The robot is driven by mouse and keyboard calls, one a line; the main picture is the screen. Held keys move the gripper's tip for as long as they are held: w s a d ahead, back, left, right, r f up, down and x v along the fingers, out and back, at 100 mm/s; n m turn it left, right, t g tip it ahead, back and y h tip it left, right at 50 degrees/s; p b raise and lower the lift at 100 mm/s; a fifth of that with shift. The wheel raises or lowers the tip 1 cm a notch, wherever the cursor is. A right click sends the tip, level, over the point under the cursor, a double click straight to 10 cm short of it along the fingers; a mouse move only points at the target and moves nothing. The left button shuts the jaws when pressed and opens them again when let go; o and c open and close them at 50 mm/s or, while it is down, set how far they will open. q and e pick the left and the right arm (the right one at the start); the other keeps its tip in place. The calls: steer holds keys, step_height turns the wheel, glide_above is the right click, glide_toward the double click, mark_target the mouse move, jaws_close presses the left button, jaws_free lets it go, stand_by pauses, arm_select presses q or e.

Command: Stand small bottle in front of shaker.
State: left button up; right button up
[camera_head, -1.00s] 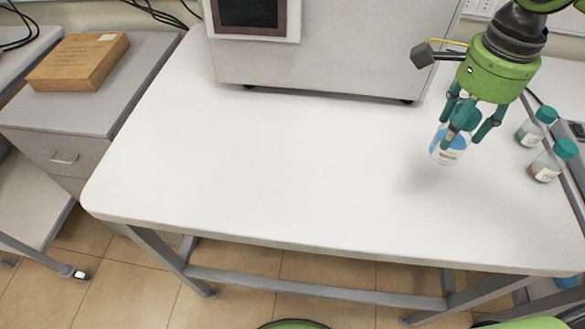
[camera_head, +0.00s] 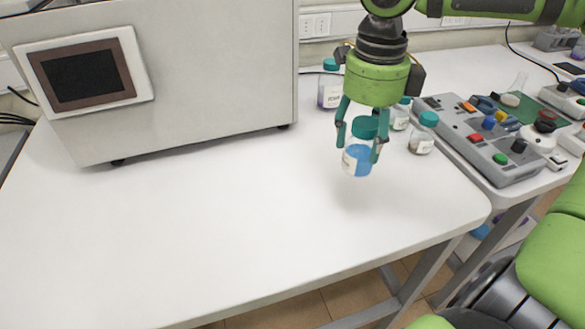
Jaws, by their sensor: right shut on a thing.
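The small bottle (camera_head: 357,161) has a teal cap, a white label and blue liquid. My right gripper (camera_head: 359,148) is shut on it from above and holds it nearly upright over the white table, with a soft shadow below. A large light-grey machine (camera_head: 205,75) with a dark screen (camera_head: 82,74) stands at the back left; it looks like the shaker, though I cannot read a name on it. The held bottle is to the right of the machine's front. My left gripper is not in view.
Several other teal-capped bottles stand behind and right of the held one, including one with brown contents (camera_head: 422,136) and a larger one (camera_head: 330,90). A grey control panel (camera_head: 490,140) with coloured knobs is at the right. The white table (camera_head: 200,235) is clear before the machine.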

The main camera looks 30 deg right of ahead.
steer(key=w+a+f+p, duration=0.1)
steer(key=w+a+f, duration=0.1)
steer(key=f, duration=0.1)
steer(key=w+a+f+p, duration=0.1)
steer(key=w+a+f, duration=0.1)
steer(key=w+f, duration=0.1)
steer(key=w+a+f, duration=0.1)
steer(key=w+f, duration=0.1)
steer(key=f, duration=0.1)
steer(key=shift+w+a+p, duration=0.25)
steer(key=shift+a+p, duration=0.15)
steer(key=shift+w+f, duration=0.1)
steer(key=shift+f, duration=0.25)
steer(key=shift+f+b, duration=0.2)
steer(key=shift+b, duration=0.2)
steer(key=o, duration=1.3)
steer(key=shift+r, duration=0.1)
